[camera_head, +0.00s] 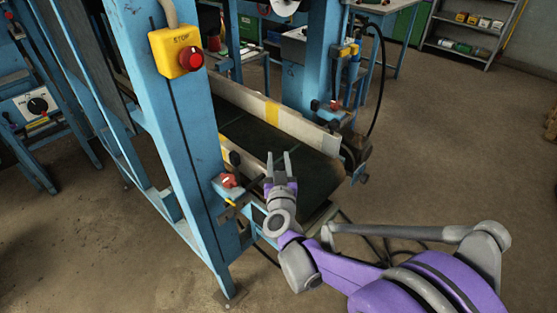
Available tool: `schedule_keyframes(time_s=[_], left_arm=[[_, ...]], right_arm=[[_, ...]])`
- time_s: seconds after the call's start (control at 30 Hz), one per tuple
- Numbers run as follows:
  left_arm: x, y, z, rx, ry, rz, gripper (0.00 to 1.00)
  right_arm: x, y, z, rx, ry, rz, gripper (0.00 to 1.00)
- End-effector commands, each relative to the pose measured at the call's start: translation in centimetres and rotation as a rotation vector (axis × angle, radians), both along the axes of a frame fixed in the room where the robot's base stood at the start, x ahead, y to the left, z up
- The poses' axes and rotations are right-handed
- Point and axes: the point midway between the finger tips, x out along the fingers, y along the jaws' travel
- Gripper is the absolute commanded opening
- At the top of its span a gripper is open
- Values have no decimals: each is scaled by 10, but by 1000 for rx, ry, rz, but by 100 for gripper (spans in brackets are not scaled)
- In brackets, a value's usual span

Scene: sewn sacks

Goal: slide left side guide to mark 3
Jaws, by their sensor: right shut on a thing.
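The conveyor has a dark belt (262,140) with a long pale side guide (270,112) along its far edge, bearing a yellow patch. I cannot read mark 3. My left gripper is out of view.
A blue post with a yellow stop box (176,51) stands close left of my right gripper. A second red knob (335,106) is on the far frame. Shelves (468,35) stand at the back right. The floor (440,160) at right is mostly clear.

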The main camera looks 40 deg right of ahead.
Motion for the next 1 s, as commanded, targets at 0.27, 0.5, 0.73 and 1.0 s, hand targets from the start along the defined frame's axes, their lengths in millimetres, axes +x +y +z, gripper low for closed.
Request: schedule_keyframes(time_s=[0.27,0.5,0.73,1.0], left_arm=[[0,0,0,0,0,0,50],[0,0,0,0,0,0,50],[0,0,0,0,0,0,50],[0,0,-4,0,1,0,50]], right_arm=[[0,0,0,0,0,0,0],[0,0,0,0,0,0,0],[0,0,0,0,0,0,0],[2,-29,0,-2,-1,-5,0]])
